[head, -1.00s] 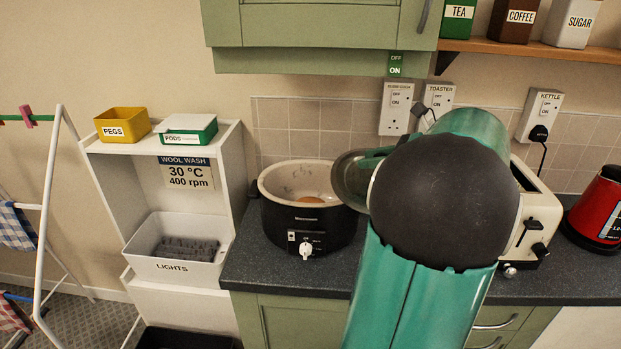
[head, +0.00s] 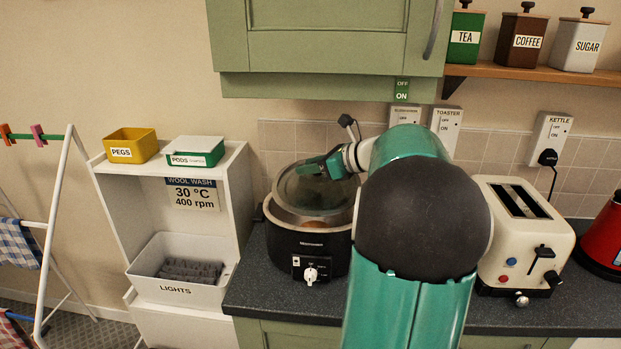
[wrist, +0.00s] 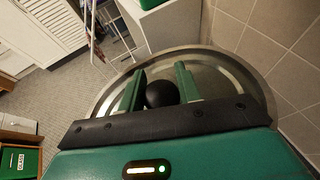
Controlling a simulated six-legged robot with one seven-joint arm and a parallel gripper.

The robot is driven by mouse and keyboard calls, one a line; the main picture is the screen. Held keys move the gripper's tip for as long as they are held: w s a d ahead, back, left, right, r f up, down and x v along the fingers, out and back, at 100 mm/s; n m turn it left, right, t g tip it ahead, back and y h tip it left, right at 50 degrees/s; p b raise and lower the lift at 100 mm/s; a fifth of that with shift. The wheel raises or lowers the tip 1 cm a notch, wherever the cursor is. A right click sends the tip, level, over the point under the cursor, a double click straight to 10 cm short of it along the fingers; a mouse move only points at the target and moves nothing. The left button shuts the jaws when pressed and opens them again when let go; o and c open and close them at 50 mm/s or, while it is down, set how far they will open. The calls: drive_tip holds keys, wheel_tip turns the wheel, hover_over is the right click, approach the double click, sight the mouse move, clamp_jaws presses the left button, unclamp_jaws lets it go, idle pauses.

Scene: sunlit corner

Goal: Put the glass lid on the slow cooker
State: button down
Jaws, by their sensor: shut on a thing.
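The slow cooker (head: 300,250) is black with a pale rim and a white front knob, and stands on the dark worktop. The round glass lid (head: 300,192) is above the cooker's opening, tilted, with part of the pot's inside showing under its front edge. Whether its back edge touches the rim cannot be told. My gripper (head: 325,167) is above the lid, shut on its knob. In the wrist view my gripper's two green fingers stand either side of the black knob (wrist: 161,94), and the lid's rim (wrist: 262,95) spreads around them.
The cream toaster (head: 522,245) stands right of my arm, with the red kettle (head: 603,240) beyond it. A white shelf unit (head: 240,190) with a LIGHTS bin (head: 180,290) is left of the worktop. The green cupboard (head: 325,50) hangs above.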

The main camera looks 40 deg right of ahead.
sight(310, 177)
drive_tip(key=shift+w+a+f, duration=0.1)
drive_tip(key=shift+w+f, duration=0.05)
drive_tip(key=shift+w, duration=0.1)
drive_tip(key=shift+s+f, duration=0.1)
drive_tip(key=shift+f, duration=1.45)
drive_tip(key=shift+f, duration=0.45)
drive_tip(key=shift+f, duration=0.2)
drive_tip(key=c, duration=1)
unclamp_jaws()
drive_tip(key=shift+r, duration=0.15)
drive_tip(key=shift+r, duration=0.3)
drive_tip(key=v, duration=1.2)
drive_tip(key=shift+r, duration=0.2)
